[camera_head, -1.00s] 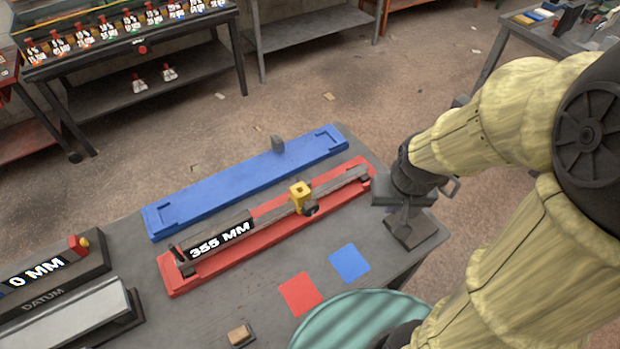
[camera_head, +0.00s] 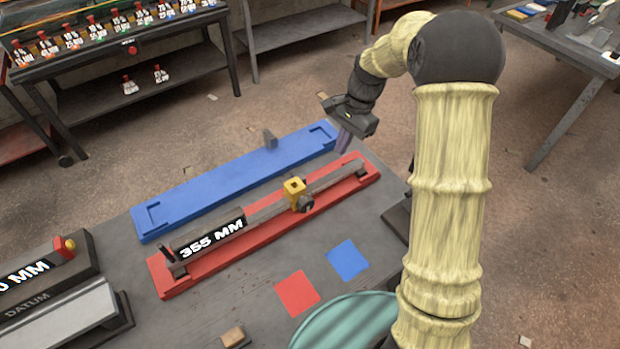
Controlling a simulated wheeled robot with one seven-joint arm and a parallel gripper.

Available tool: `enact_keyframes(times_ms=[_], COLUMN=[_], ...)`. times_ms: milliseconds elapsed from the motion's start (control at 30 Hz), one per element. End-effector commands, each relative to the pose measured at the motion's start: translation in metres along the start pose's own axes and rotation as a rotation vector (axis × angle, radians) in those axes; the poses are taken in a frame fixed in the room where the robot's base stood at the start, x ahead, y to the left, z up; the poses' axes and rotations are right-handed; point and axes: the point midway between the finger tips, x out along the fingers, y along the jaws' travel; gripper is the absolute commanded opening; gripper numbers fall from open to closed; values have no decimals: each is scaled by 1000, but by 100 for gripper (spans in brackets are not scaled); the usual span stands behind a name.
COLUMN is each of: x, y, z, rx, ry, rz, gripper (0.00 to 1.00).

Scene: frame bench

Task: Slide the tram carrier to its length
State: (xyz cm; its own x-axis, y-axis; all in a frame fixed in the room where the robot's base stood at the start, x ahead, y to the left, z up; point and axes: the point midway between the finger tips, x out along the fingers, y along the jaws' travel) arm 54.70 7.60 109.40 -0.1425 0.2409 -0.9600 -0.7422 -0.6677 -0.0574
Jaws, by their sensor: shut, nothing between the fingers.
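The tram carrier is a yellow block (camera_head: 294,189) with a dark knob (camera_head: 305,204) on its right side. It sits on a grey bar (camera_head: 262,214) a little right of the bar's middle. The bar lies along a red base (camera_head: 215,265) and carries a label (camera_head: 211,239) reading "355 MM". My gripper (camera_head: 343,140) is shut and empty. It hangs over the right end of the blue tray (camera_head: 235,176), up and to the right of the yellow carrier and apart from it. My fingertips show only as a small blurred shape.
A small grey upright piece (camera_head: 270,139) stands by the blue tray's far edge. Red (camera_head: 297,294) and blue (camera_head: 348,260) squares lie on the bench in front. A datum block (camera_head: 45,274) is at left, a small wooden block (camera_head: 234,337) at the front, and a teal round object (camera_head: 345,322) nearby.

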Motion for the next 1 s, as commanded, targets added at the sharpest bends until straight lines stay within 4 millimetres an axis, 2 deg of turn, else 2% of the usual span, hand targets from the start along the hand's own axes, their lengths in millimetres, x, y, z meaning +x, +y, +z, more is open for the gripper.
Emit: enact_keyframes(times_ms=[33,100,200,667,767,1000], x=[9,13,16,19,28,65], y=[-11,-22,-29,-31,-31,-30], z=[-6,-9,-11,-10,-9,-4], rx=[46,99,142,151,150,150], ry=[-32,-67,-95,-100,-102,-103], rz=[1,6,10,11,13,15], gripper=[0,0,0,0,0,0])
